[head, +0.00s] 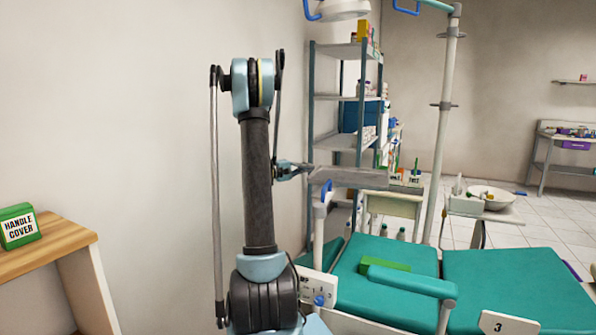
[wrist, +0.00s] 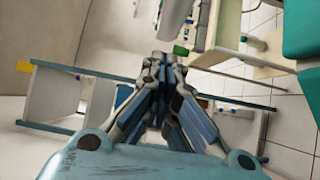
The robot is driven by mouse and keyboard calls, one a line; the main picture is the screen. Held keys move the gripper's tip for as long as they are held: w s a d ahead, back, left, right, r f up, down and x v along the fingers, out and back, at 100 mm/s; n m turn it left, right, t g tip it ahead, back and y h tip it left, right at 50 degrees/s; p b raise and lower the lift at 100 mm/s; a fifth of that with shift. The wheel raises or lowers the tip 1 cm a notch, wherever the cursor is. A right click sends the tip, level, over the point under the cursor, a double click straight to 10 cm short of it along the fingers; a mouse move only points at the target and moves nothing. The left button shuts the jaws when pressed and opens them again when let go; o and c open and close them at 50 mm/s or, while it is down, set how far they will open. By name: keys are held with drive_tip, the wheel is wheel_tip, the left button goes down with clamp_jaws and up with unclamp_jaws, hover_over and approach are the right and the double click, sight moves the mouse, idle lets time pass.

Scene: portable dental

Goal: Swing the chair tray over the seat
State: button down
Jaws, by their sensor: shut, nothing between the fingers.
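The dental chair (head: 500,275) has green cushions and stands at the lower right of the head view. A grey, flat, tray-like panel (head: 350,177) extends level behind the chair's near end, beside a pale post with a blue handle (head: 326,190). I cannot tell for certain how panel and post join. My gripper (head: 306,168) is just left of the panel, close to its left end; whether they touch is unclear. In the wrist view, my gripper's fingers (wrist: 162,62) are closed together with nothing between them.
A green block (head: 385,265) lies on the seat. A tall shelf (head: 337,97) stands behind, and a pale upright pole (head: 444,130) rises beyond the chair. A wooden table (head: 50,250) with a green "HANDLE COVER" box (head: 18,227) is at left. Tiled floor is open at the back right.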

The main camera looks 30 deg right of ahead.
drive_tip(key=shift+s+d, duration=0.3)
drive_tip(key=s+d+g, duration=0.1)
drive_tip(key=d, duration=0.1)
drive_tip(key=s+d+m+g, duration=0.1)
drive_tip(key=s+d+g, duration=0.1)
drive_tip(key=d, duration=0.1)
drive_tip(key=shift+s+d+m, duration=0.1)
drive_tip(key=shift+d+m, duration=0.25)
drive_tip(key=shift+m, duration=0.05)
drive_tip(key=w+a, duration=0.3)
drive_tip(key=w, duration=0.1)
approach(324, 169)
drive_tip(key=w+a, duration=0.3)
drive_tip(key=shift+w+r, duration=0.25)
drive_tip(key=shift+r, duration=0.1)
drive_tip(key=shift+s+a, duration=0.1)
